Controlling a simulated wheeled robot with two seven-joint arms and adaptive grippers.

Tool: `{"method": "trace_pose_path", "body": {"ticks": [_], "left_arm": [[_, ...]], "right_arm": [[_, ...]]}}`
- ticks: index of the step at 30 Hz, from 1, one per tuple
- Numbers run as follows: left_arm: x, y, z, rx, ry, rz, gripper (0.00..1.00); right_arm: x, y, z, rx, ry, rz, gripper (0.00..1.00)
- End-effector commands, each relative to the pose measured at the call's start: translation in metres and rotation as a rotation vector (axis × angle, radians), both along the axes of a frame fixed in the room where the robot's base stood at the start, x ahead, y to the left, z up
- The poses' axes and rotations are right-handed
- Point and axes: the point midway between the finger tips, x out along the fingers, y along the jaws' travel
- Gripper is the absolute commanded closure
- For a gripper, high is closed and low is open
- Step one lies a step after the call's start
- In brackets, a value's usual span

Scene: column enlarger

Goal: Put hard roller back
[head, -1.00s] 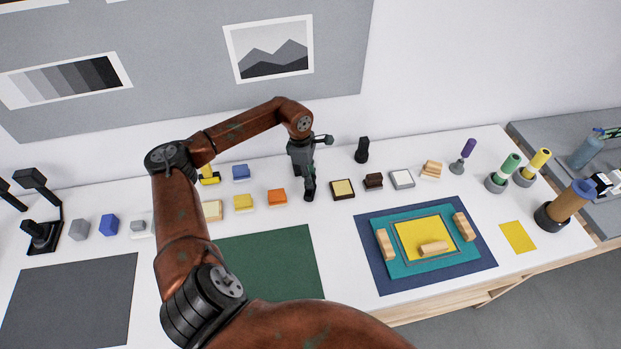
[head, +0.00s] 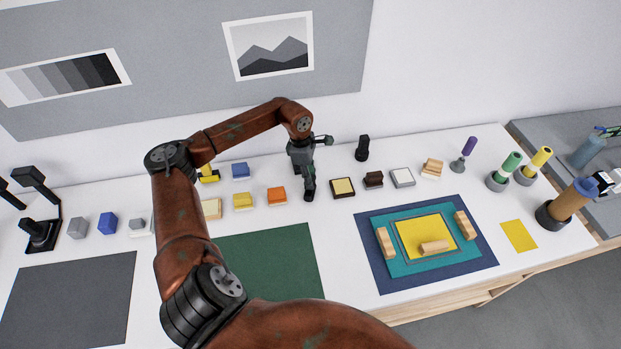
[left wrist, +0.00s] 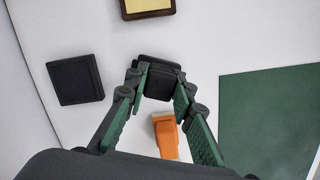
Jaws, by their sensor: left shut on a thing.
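My left gripper (head: 308,178) points down over the back part of the white table, right of an orange block (head: 277,196). In the left wrist view its green-padded fingers (left wrist: 160,85) are shut on a dark block-like thing (left wrist: 157,64), which I take for the hard roller. Its lower part is hidden, and I cannot tell whether it touches the table. In the left wrist view the orange block (left wrist: 165,138) lies near the fingers. A dark square thing (left wrist: 75,80) sits to their left. My right gripper is not in view.
A black upright thing (head: 362,149) stands behind and right of the gripper. A dark box with a yellow top (head: 342,188) is close on its right. Several rollers stand in holders at the far right, one being purple (head: 468,150). The green mat (head: 270,262) is bare.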

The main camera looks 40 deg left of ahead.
Motion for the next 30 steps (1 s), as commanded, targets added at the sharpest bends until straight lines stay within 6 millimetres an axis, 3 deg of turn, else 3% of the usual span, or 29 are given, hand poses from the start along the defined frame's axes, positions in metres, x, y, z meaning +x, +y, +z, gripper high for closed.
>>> {"method": "trace_pose_path", "body": {"ticks": [6,7,15,30], "left_arm": [[0.0004,0.0,0.0008,0.0,-0.001,0.0,1.0],[0.0004,0.0,0.0008,0.0,-0.001,0.0,0.75],[0.0001,0.0,0.0004,0.0,0.0,0.0,0.57],[-0.0003,0.0,-0.0002,0.001,0.0,0.0,0.57]], "right_arm": [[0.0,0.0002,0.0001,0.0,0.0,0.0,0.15],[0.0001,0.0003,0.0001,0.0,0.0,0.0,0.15],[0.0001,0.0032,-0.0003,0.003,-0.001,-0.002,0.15],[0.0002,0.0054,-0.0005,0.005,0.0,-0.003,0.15]]}}
